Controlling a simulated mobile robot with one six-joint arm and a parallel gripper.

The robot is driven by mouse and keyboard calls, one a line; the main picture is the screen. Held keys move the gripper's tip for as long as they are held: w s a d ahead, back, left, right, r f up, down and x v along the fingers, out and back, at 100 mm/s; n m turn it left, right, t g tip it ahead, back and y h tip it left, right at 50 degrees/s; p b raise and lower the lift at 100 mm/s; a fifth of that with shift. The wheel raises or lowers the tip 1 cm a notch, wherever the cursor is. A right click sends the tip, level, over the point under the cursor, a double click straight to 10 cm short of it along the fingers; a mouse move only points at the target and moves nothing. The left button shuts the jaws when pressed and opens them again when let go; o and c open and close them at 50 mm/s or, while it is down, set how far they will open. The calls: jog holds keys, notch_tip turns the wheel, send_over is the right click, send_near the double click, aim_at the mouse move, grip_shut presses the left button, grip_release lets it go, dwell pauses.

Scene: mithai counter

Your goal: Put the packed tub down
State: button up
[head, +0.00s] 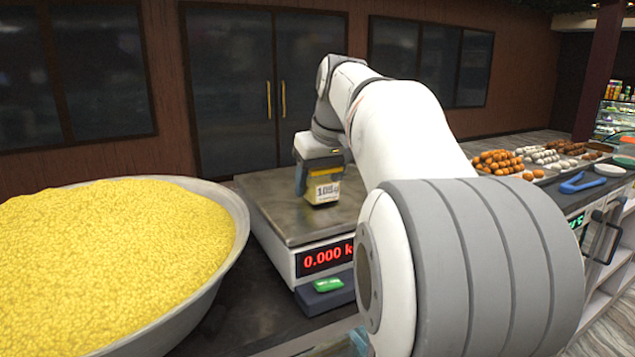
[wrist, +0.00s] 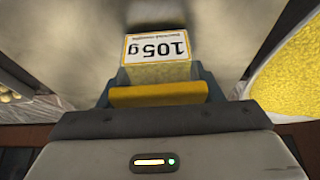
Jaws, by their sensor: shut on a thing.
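The packed tub (head: 326,190) is a small clear tub with yellow filling and a white label reading 105g. It also shows in the wrist view (wrist: 158,70), between my fingers. My gripper (head: 318,175) is shut on the tub and is over the steel pan of a weighing scale (head: 280,205). The tub is upright in the head view. The scale's red display reads 0.000. I cannot tell whether the tub's base touches the pan.
A large metal bowl (head: 240,235) heaped with yellow granules (head: 110,240) stands left of the scale. A small green object (head: 328,285) lies in front of the display. Sweets (head: 500,162) on trays stand to the right. My arm hides part of the counter.

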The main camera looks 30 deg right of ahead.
jog(key=shift+f, duration=0.2)
jog(key=o, duration=1)
jog(key=v, duration=1.2)
jog(key=shift+r+p, duration=0.2)
jog(key=shift+p, duration=0.1)
jog(key=shift+s+f, duration=0.1)
